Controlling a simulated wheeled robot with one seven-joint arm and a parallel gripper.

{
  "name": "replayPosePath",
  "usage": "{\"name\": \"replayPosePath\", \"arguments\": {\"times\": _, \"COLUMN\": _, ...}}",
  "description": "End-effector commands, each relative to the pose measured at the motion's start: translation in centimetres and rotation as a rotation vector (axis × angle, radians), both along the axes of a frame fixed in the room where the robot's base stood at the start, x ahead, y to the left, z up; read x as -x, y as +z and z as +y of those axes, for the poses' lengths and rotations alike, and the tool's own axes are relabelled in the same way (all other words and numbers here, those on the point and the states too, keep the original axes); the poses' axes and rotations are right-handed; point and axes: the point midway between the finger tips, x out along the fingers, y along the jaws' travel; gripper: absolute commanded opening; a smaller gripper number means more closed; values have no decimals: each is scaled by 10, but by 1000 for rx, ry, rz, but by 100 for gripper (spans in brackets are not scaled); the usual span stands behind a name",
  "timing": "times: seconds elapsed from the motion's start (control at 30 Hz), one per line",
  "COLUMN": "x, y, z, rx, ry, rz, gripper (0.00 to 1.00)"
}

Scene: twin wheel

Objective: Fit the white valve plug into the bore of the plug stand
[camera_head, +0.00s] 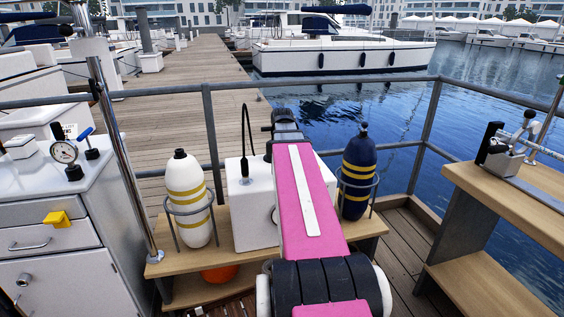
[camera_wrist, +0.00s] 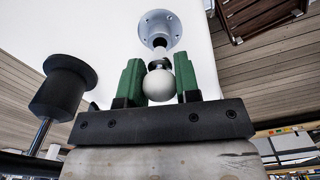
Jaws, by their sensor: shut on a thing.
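In the wrist view my gripper (camera_wrist: 160,66) has two green fingers, shut on the white valve plug (camera_wrist: 160,86). The plug shows a round white ball end between the fingers and a narrower, partly dark section beyond them. Past it is a pale grey round flange (camera_wrist: 159,19) with small holes, on a white surface; it appears to be the plug stand. The plug's far end overlaps the flange's lower middle, where the bore would be. I cannot tell whether it is inside the bore or short of it. In the head view my pink arm hides the gripper, plug and flange.
A white box (camera_head: 249,223) stands on a wooden bench between a white bottle (camera_head: 186,180) and a navy bottle (camera_head: 358,170) in ring holders. A black knob (camera_wrist: 63,86) is close left of my gripper. A metal railing (camera_head: 210,130) runs behind; a wooden table (camera_head: 510,196) stands right.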

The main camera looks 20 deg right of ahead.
Motion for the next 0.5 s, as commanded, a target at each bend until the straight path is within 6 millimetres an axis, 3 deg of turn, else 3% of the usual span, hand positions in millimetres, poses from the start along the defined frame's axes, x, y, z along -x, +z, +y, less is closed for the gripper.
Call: {"name": "replayPosePath", "arguments": {"times": 0.5, "x": 0, "y": -11, "z": 0, "rx": 0, "ry": 0, "rz": 0, "gripper": 8}}
